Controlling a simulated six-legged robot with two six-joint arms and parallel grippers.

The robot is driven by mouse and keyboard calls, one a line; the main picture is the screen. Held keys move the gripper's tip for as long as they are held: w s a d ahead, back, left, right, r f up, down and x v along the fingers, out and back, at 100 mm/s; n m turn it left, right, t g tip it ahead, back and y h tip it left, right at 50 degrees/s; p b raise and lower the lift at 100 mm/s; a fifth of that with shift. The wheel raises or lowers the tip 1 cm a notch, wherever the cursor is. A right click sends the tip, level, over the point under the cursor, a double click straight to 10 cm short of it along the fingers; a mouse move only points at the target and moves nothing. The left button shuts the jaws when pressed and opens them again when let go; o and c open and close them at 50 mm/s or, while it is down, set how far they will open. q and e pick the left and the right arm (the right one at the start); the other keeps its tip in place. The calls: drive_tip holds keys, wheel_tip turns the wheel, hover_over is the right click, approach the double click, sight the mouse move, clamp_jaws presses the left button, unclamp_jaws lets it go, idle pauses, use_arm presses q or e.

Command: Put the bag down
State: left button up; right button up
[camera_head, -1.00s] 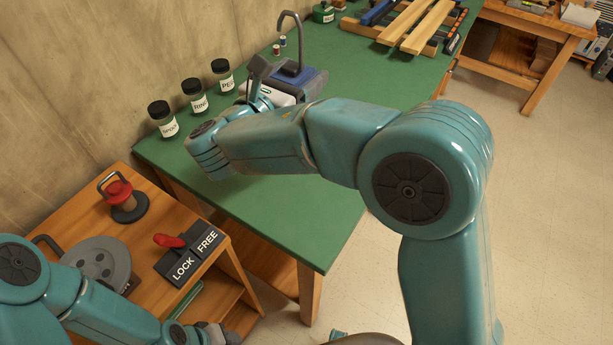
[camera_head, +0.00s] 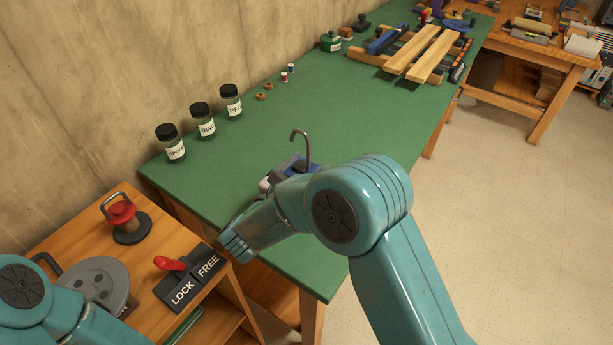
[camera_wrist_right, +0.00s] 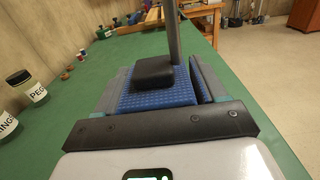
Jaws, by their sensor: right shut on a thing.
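No thing that is clearly a bag shows. My right gripper (camera_head: 292,168), mostly hidden behind my right arm in the head view, is over the near part of the green bench (camera_head: 330,125). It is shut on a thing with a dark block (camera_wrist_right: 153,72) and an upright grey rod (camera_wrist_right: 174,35). In the head view the rod ends in a hook (camera_head: 306,140) at the top. Blue textured finger surfaces show around the block in the wrist view. The held thing's lower part is hidden, so I cannot tell whether it touches the bench. My left gripper is out of view.
Several labelled jars (camera_head: 203,122) stand along the wall side of the bench. A wooden rack (camera_head: 415,55) is at its far end. The middle of the bench is clear.

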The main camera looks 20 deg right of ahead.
drive_tip(key=shift+f, duration=0.95)
drive_tip(key=shift+w+f, duration=0.15)
drive_tip(key=shift+f, duration=0.15)
drive_tip(key=shift+f, duration=0.15)
drive_tip(key=o, duration=1.3)
drive_tip(key=shift+r, duration=0.2)
